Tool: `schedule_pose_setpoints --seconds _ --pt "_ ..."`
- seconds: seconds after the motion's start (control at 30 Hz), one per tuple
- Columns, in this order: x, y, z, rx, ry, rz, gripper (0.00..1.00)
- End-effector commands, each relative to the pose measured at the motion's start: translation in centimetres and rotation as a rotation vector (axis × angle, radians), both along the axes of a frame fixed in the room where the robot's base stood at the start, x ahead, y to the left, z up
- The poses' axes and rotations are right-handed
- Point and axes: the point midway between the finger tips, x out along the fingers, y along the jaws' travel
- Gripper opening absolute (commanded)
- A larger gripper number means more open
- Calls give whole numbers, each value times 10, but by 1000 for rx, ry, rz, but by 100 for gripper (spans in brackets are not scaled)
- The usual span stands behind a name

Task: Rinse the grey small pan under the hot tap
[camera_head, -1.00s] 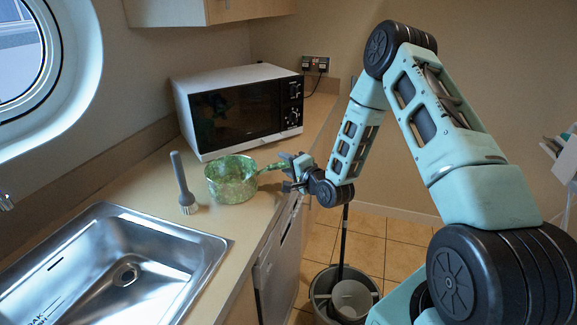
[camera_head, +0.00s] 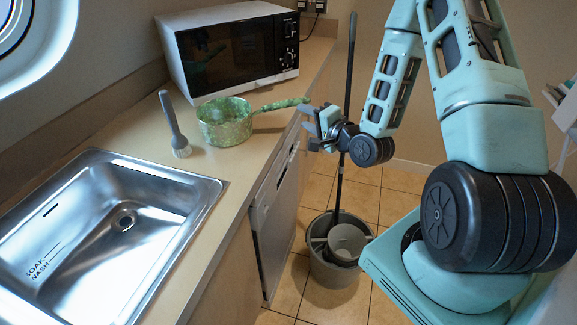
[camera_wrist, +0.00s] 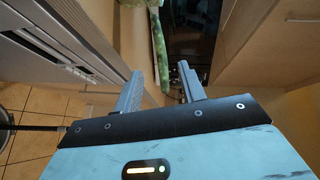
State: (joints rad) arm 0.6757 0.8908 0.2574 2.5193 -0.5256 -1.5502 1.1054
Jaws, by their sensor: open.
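The small pan (camera_head: 224,127) is marbled green, not grey. It stands upright on the counter between the sink and the microwave. Its green handle (camera_head: 283,105) points right, past the counter's front edge. My gripper (camera_head: 311,127) is open and empty, just right of and slightly below the handle's end. In the wrist view my gripper's fingers (camera_wrist: 160,84) stand apart, with the green handle (camera_wrist: 158,38) ahead, lined up with the gap. I see no gripping contact. The steel sink (camera_head: 203,202) is at the left. No tap shows now.
A grey-handled brush (camera_head: 171,122) stands just left of the pan. The microwave (camera_head: 228,48) is behind it. A grey bucket (camera_head: 333,272) with a mop is on the floor below my gripper. The dishwasher front (camera_head: 273,220) lies under the counter edge.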

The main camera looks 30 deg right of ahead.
Motion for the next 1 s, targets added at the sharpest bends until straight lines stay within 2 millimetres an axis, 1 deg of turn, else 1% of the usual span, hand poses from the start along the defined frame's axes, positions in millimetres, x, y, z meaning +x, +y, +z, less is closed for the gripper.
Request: schedule_pose_setpoints --seconds 0.07,0.13,0.17,0.23,0.3,0.33,0.43,0.47,0.5,0.57,0.6,0.67,0.7,0.77,0.8,0.9,1.0 --pt "6 16 2 -55 37 46 40" --pt "11 39 2 -143 98 116 40" --pt "13 52 2 -192 130 154 40" --pt "14 85 2 -323 215 255 40" --pt "8 118 4 -464 300 367 40" --pt "3 131 5 -522 333 416 40" --pt "-19 173 10 -707 437 579 40" --pt "-28 185 12 -762 465 630 40" --pt "-41 199 16 -832 500 699 40" --pt "-65 219 22 -931 550 805 40" --pt "-82 232 28 -995 579 878 40" --pt "-111 248 36 -1086 619 994 40" --pt "-132 258 42 -1143 642 1072 40" --pt "-163 268 52 -1218 673 1187 40" --pt "-183 274 58 -1263 689 1261 40" --pt "-228 281 72 -1347 717 1424 40" --pt "-260 282 81 -1397 734 1540 40"
